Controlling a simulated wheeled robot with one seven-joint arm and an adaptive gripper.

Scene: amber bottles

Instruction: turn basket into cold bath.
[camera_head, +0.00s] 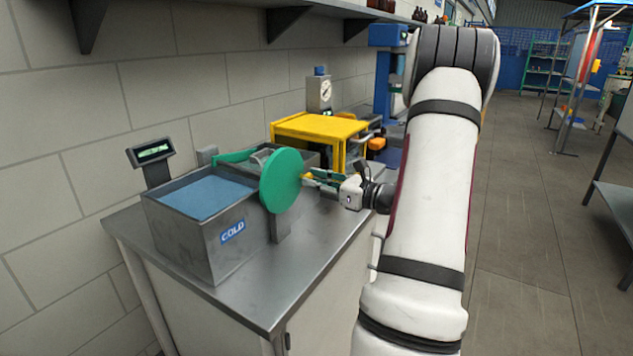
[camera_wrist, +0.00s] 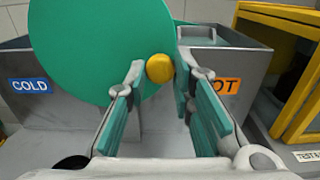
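The cold bath (camera_head: 190,235) is a grey metal tank with blue liquid and a blue COLD label, at the left of the bench. A large green disc (camera_head: 281,181) stands upright between it and the hot bath, whose HOT label (camera_wrist: 224,85) shows in the wrist view. A yellow knob (camera_wrist: 159,68) sticks out from the disc. My gripper (camera_head: 310,178) faces the disc; in the wrist view its teal-padded fingers (camera_wrist: 160,80) are open, one on each side of the knob, with small gaps. The basket is not clearly visible; the disc hides much behind it.
A yellow frame (camera_head: 318,127) stands behind the hot bath. A small display (camera_head: 150,152) stands at the back left. The steel bench (camera_head: 265,300) is bare in front of the baths. A wall shelf (camera_head: 330,6) runs above.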

